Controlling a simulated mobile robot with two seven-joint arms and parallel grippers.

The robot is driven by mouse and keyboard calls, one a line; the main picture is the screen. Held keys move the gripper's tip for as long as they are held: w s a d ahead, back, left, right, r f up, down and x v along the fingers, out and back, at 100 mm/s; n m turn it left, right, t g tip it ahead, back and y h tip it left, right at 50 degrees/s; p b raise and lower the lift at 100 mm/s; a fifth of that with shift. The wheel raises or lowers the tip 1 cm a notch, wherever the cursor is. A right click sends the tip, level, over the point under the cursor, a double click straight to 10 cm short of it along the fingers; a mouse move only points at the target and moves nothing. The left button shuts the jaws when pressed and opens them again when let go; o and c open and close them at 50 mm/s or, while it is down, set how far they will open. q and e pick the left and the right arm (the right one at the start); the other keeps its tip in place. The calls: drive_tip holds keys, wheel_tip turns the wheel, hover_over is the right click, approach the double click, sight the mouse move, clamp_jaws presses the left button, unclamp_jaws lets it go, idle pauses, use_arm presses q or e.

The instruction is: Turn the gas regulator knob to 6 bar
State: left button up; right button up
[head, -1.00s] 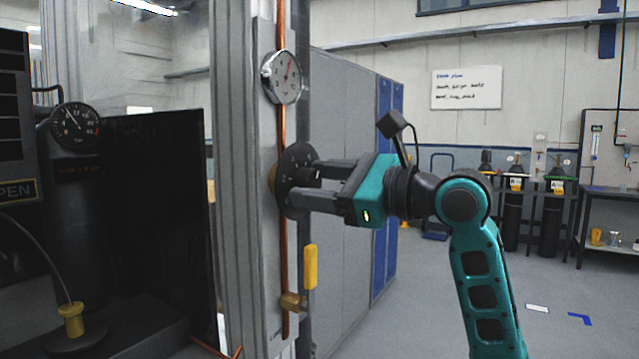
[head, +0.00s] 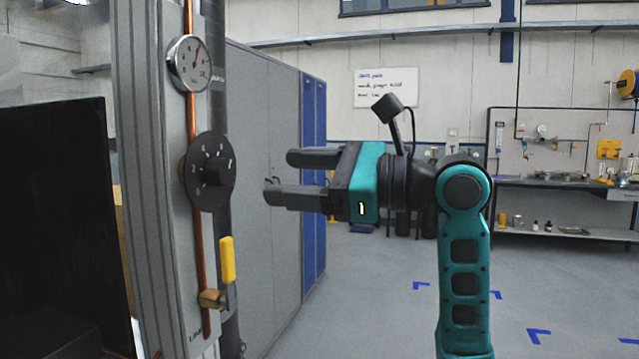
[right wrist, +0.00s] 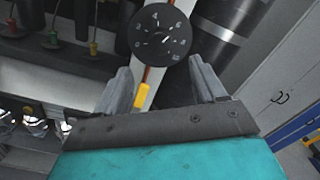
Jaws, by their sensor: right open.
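The regulator knob (head: 213,171) is a black round dial with white marks and a raised centre grip, mounted on the grey upright panel. It also shows in the right wrist view (right wrist: 160,36), facing the gripper; I cannot read its setting surely. Above it a round white gauge (head: 190,63) has a red needle pointing up and slightly right. My right gripper (head: 280,176) is open and empty, to the right of the knob and apart from it. In the right wrist view its two fingers (right wrist: 160,75) are spread below the dial. My left gripper is out of view.
A copper pipe (head: 199,240) runs down the panel beside the knob. A yellow valve lever (head: 227,260) hangs just below the knob. Grey cabinets (head: 262,120) stand behind. A bench (head: 560,185) is at the back right; the floor there has free room.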

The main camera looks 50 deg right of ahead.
drive_tip(key=v, duration=0.3)
drive_tip(key=shift+s, duration=0.1)
idle(0.5)
